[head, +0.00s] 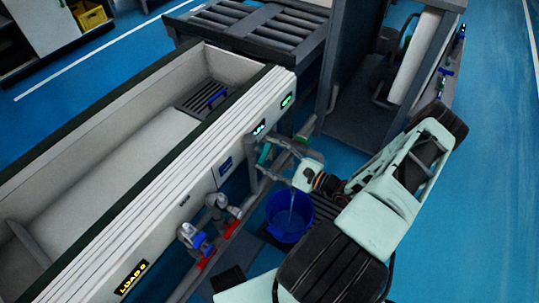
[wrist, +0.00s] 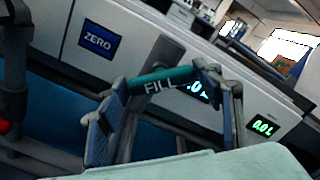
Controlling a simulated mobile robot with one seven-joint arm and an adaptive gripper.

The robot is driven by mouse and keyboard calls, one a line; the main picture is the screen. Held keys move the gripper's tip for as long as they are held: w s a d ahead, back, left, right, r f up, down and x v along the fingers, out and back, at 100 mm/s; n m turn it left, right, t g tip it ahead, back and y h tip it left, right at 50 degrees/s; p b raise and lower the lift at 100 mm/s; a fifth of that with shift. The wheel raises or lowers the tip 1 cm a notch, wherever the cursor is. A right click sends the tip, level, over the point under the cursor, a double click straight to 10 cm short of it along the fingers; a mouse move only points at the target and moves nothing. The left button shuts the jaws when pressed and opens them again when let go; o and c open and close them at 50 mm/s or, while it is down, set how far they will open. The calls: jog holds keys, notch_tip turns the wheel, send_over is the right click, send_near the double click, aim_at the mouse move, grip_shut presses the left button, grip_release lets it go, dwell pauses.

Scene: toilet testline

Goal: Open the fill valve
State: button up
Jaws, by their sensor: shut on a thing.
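The fill valve's teal handle (wrist: 160,80), marked FILL, crosses the middle of the wrist view at a slight tilt. It also shows in the head view (head: 264,153), at the front of the white trough. My gripper (wrist: 158,102) has one finger at each end of the handle and is shut on it. In the head view my gripper (head: 300,176) is beside the valve pipes, partly hidden by its own wrist. A blue bucket (head: 289,220) stands below, with a pale vertical streak in it that may be water.
The white trough (head: 160,190) runs along the left. Other valves with blue and red handles (head: 203,246) stand left of the bucket. A ZERO button (wrist: 96,40) and a green display reading 0.0 L (wrist: 262,127) are on the panel. Blue floor is clear at right.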

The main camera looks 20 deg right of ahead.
jog(key=o, duration=1.2)
jog(key=shift+c, duration=0.2)
jog(key=v, duration=1.2)
